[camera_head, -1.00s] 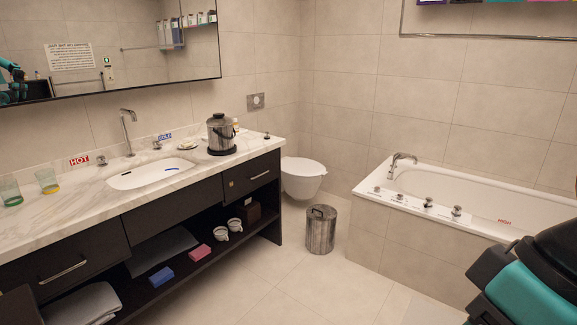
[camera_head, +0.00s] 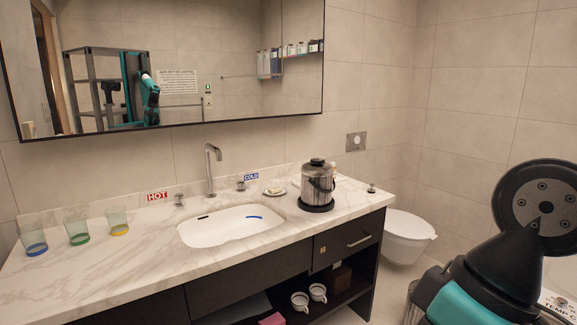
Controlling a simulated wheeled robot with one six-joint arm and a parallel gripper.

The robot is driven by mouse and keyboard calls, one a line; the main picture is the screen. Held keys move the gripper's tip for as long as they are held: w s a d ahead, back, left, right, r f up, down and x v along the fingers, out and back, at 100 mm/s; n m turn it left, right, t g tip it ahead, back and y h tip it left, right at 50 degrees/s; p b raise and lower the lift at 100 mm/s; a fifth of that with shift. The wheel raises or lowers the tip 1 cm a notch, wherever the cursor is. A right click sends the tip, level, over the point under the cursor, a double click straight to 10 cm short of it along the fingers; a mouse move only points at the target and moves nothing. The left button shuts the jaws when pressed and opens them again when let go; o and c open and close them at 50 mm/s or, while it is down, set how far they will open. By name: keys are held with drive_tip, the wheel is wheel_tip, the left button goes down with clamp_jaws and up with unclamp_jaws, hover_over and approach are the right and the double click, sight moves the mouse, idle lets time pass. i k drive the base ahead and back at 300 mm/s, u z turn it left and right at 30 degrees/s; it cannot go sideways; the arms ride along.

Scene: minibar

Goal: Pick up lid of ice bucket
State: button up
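The ice bucket (camera_head: 317,189) is a shiny metal cylinder with a dark band and a handle. It stands upright on a round black base (camera_head: 316,206) at the right part of the marble counter. Its lid (camera_head: 317,163) is on top, dark with a small knob. My arm shows at the lower right, teal and black, apart from the counter. My gripper's fingers are not visible in this view.
The marble counter (camera_head: 130,283) holds a sink (camera_head: 228,226), a faucet (camera_head: 211,168), a soap dish (camera_head: 274,191) and several glasses at left. A mirror hangs above. A toilet (camera_head: 407,232) stands right of the counter. My arm hides the lower right.

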sight(316, 166)
drive_tip(key=k, duration=0.45)
drive_tip(key=z, duration=0.6)
drive_tip(key=i, duration=1.95)
drive_tip(key=u, duration=0.95)
drive_tip(key=i, duration=0.85)
drive_tip(key=u, duration=0.6)
